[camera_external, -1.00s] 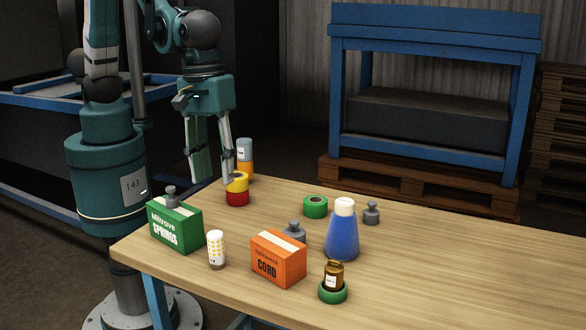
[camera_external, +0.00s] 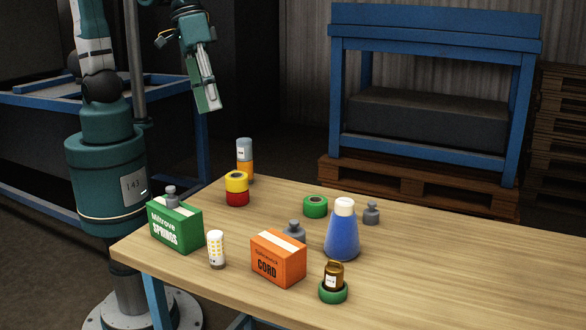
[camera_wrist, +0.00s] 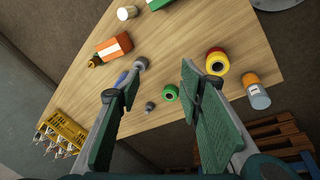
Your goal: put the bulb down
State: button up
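The bulb (camera_external: 216,248), white with yellow segments and a grey base, stands upright on the table near its front left edge. It is between the green springs box (camera_external: 176,226) and the orange cord box (camera_external: 278,257). In the wrist view a small pale cylinder, likely the bulb (camera_wrist: 127,12), shows at the top edge. My gripper (camera_external: 208,106) is raised well above and behind the table's far left side, away from the bulb. In the wrist view my gripper (camera_wrist: 159,72) has its fingers apart with nothing held between them.
A blue flask (camera_external: 342,238), a brown jar (camera_external: 334,274) on a green roll, grey weights and a yellow roll (camera_external: 237,182) on a red one stand on the table (camera_external: 450,260). A yellow crate (camera_wrist: 65,132) shows in the wrist view.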

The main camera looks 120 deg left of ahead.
jog(key=s+a+r+m+t, duration=0.2)
jog(key=s+a+m, duration=0.7)
jog(key=s, duration=0.6)
jog(key=shift+a+r+m+t+y, duration=0.3)
jog(key=shift+a+r+m+t, duration=0.1)
jog(key=shift+a+t, duration=0.45)
